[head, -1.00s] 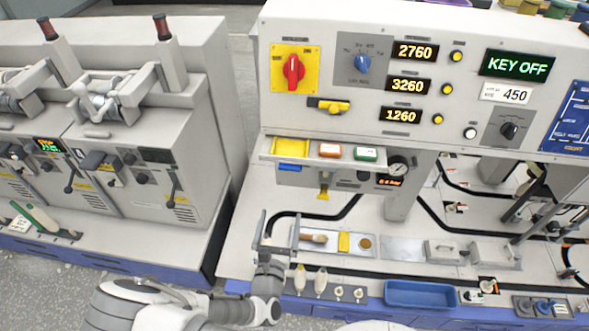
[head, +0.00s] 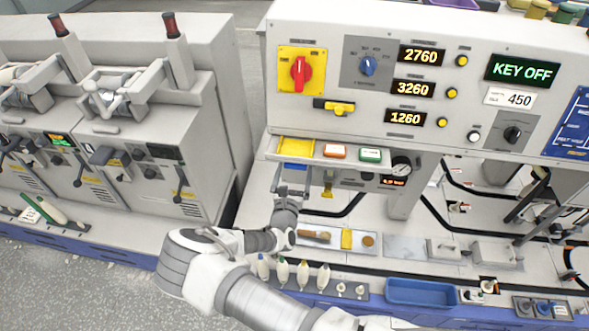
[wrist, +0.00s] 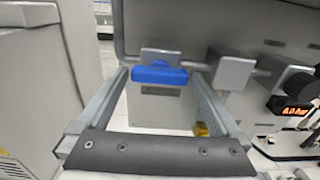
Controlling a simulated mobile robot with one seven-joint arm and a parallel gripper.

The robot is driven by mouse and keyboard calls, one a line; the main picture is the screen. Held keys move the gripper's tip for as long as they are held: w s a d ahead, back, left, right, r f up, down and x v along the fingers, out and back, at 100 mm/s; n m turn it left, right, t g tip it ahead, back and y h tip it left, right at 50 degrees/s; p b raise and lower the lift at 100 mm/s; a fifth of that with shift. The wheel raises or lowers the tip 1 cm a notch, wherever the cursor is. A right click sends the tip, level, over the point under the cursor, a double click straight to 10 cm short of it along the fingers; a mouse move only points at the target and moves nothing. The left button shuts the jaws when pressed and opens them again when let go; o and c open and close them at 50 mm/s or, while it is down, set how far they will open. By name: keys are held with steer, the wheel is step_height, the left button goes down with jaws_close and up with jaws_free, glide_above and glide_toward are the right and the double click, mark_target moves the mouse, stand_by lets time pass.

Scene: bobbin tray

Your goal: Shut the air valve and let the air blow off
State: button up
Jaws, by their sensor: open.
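The air valve's blue handle (head: 295,166) is under the yellow tray at the left of the console. In the wrist view the blue handle (wrist: 158,75) lies level, roughly along the grey pipe (wrist: 196,66) behind it. My gripper (head: 292,188) is just below the handle in the head view. In the wrist view my gripper (wrist: 162,76) is open, with one finger to each side of the handle and nothing held. I cannot tell whether a finger touches it. A round pressure gauge (head: 401,168) and an orange pressure display (head: 394,181) are to the right; their readings are unclear.
A yellow tab (head: 327,190) hangs right of my gripper. Grey blocks (wrist: 233,70) sit on the pipe to the right of the handle. Bobbins (head: 303,274) and a blue tray (head: 420,291) stand along the front edge.

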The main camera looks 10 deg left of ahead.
steer(key=shift+w, duration=0.3)
steer(key=c, duration=1.1)
steer(key=shift+o, duration=0.2)
